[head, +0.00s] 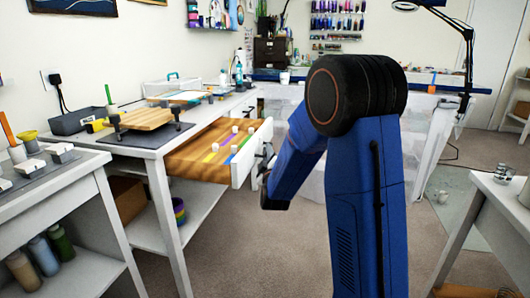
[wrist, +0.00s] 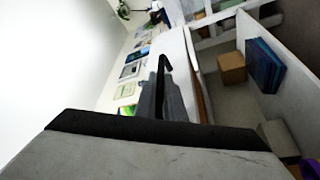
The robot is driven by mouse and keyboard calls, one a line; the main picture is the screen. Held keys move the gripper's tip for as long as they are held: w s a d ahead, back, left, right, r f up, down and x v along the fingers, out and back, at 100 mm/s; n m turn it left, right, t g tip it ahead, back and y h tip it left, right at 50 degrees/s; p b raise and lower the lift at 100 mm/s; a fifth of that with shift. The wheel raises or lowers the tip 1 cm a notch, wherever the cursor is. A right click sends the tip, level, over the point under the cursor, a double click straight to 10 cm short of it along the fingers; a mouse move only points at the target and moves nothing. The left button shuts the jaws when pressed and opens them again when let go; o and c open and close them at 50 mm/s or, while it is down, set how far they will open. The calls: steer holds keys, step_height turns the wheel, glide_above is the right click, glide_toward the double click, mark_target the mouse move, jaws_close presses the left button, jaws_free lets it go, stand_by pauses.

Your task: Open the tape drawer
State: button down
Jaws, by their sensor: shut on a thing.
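The tape drawer (head: 241,168) is pulled out of the white workbench at the left centre of the head view. Its front is white and its inside is wood-brown, with coloured strips and small white pieces in it. My gripper (head: 265,160) is at the outer face of the drawer front, partly hidden behind my blue arm. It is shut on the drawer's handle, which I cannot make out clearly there. In the wrist view my dark gripper fingers (wrist: 165,90) reach up to the white drawer front (wrist: 176,52), seen turned sideways.
The workbench top (head: 150,139) carries a wooden board (head: 146,119) on a dark mat. A side table with bottles (head: 62,240) stands at the near left. Another table edge (head: 500,190) is at the right. Carpet is clear below the drawer.

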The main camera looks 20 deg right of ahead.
steer(key=c, duration=1.8)
jaws_free()
steer(key=shift+c, duration=0.2)
steer(key=v, duration=1.2)
steer(key=shift+a, duration=0.1)
